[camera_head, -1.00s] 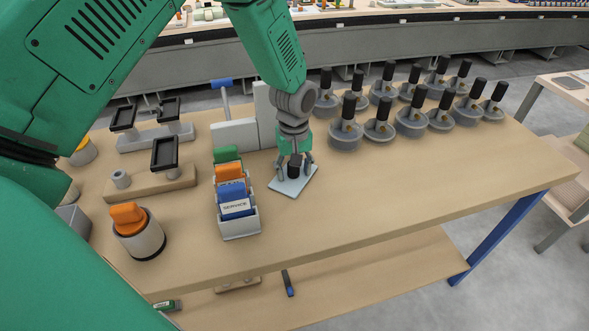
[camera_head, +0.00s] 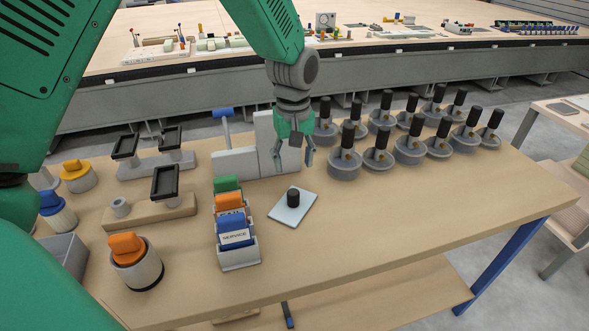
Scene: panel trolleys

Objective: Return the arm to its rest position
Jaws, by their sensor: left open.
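My left arm comes in from the left, green with grey joints. Its left gripper (camera_head: 292,163) is open and empty, fingers pointing down. It hangs above and apart from a black knob (camera_head: 293,196) that stands upright on a light grey square plate (camera_head: 287,214). The plate lies on the wooden table (camera_head: 390,215), just right of the card holder. My right gripper is not in view.
A card holder (camera_head: 240,257) with green, orange and blue cards stands left of the plate. A grey upright block (camera_head: 266,130) is behind it. Several round weights with black handles (camera_head: 409,148) fill the back right. The table's front right is clear.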

